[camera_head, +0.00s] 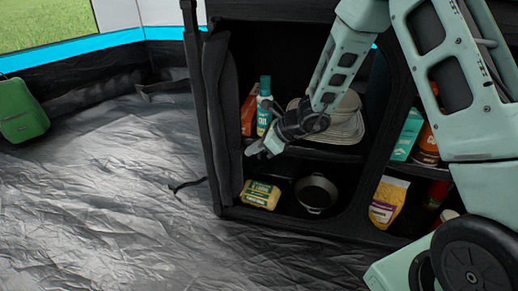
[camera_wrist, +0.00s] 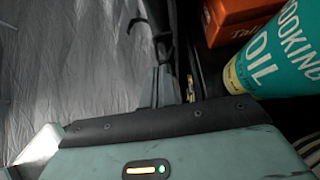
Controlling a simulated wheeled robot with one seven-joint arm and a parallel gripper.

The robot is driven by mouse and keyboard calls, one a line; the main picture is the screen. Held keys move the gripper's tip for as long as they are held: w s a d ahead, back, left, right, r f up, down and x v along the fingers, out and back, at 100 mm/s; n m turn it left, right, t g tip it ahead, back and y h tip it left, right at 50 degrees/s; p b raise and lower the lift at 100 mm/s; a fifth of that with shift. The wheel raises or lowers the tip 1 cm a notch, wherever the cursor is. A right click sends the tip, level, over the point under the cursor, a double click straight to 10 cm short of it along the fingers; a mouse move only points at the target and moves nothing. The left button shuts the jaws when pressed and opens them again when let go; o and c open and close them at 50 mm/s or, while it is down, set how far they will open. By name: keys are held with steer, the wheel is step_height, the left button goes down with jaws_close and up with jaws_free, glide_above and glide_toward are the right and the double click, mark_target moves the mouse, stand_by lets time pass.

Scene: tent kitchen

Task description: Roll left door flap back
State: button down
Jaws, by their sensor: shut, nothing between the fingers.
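The left door flap (camera_head: 224,120) is a dark fabric strip at the left side of the black cabinet opening. It hangs upright in a bunched, narrow shape beside the cabinet's left post. The left compartments stand uncovered. My gripper (camera_head: 256,149) is just right of the flap, in front of the left compartments near shelf height, pointing left. Whether it touches the flap cannot be told. In the wrist view my gripper (camera_wrist: 166,88) shows shut fingers with nothing between them, and dark fabric (camera_wrist: 152,20) lies beyond the fingertips.
A cooking oil bottle (camera_head: 264,105), also close in the wrist view (camera_wrist: 275,55), stands behind my gripper by an orange box (camera_wrist: 232,18). The grey floor (camera_head: 100,190) at left is clear.

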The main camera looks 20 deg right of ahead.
mark_target(238, 150)
steer(key=shift+w+a, duration=0.8)
steer(key=shift+a, duration=0.35)
steer(key=shift+r, duration=0.1)
steer(key=shift+w+a, duration=0.1)
